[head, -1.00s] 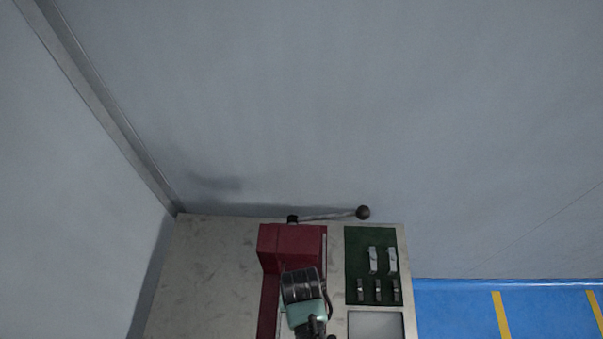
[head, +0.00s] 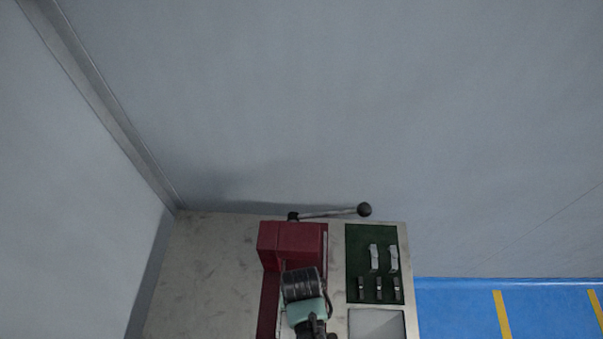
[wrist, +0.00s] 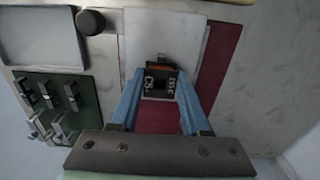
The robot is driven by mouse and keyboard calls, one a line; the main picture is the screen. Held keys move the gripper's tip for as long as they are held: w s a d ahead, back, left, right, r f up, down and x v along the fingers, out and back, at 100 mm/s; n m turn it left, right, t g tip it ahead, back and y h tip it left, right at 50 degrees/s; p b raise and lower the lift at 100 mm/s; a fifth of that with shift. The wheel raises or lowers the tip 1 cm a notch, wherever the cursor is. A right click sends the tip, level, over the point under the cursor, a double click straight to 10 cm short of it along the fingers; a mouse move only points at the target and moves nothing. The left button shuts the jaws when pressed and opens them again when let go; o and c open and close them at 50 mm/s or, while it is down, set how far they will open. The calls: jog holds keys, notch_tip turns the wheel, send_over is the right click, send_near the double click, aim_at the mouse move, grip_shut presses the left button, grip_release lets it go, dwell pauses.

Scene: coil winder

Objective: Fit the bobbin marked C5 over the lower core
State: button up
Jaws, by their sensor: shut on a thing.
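The bobbin marked C5 (wrist: 148,83) is a dark square piece with white lettering, a dark square opening and an orange-brown part at its far side. It sits between the blue fingertips of my gripper (wrist: 160,82) in the wrist view. My gripper is shut on it, with the marked face turned to the camera. In the head view my arm's dark and teal end covers this spot, so the fingers and bobbin are hidden there. I cannot make out the lower core; it may be behind the bobbin. I cannot tell whether the bobbin touches anything below.
A red machine block (head: 292,245) stands behind my arm, with a ball-ended lever (head: 364,210) at its back. To its right are a dark green panel with small metal pieces (head: 356,240) and a pale tray (head: 376,325). The bench's left side (head: 205,270) is clear.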

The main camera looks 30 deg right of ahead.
jog(key=o, duration=1.1)
jog(key=shift+f, duration=0.15)
jog(key=shift+o, duration=0.2)
notch_tip(320, 180, up, 13)
jog(key=shift+b, duration=0.35)
